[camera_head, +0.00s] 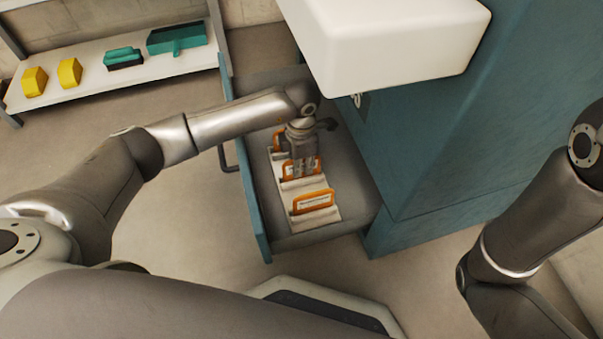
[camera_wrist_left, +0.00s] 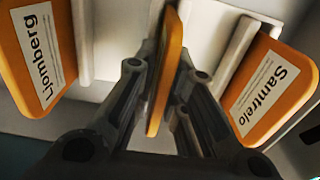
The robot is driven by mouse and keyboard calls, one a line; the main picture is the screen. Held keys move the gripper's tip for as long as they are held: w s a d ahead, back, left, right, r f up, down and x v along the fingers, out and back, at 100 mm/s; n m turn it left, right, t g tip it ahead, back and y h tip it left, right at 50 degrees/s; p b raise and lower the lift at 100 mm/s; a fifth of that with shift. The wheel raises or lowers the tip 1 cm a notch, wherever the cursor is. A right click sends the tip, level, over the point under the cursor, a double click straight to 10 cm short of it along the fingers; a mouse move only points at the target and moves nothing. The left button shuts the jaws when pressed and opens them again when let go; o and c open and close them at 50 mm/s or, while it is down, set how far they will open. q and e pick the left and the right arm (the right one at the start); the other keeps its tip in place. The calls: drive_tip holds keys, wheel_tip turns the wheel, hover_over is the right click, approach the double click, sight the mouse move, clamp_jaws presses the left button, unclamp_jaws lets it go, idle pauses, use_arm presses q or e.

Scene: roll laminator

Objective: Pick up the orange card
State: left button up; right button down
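Several orange cards stand upright in a row on a white slotted rack (camera_head: 322,220) inside an open drawer. The nearest orange card (camera_head: 314,202) stands clear. My left gripper (camera_head: 301,175) points down at the middle orange card (camera_head: 287,171) and hides part of it. In the left wrist view that card (camera_wrist_left: 168,60) shows nearly edge-on between the fingers (camera_wrist_left: 165,72), with a narrow gap visible beside it. It still appears to be in the rack. My right gripper is out of view.
The drawer's side wall (camera_head: 250,190) is left of the rack, and the teal cabinet (camera_head: 440,150) is on the right. A white box-shaped machine (camera_head: 385,45) overhangs the drawer's far part. A low shelf (camera_head: 110,85) at upper left holds yellow and green items.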

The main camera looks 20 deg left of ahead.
use_arm(q)
wheel_tip(320, 180, down, 2)
drive_tip(key=shift+f+b, duration=0.1)
drive_tip(key=shift+b, duration=0.45)
clamp_jaws()
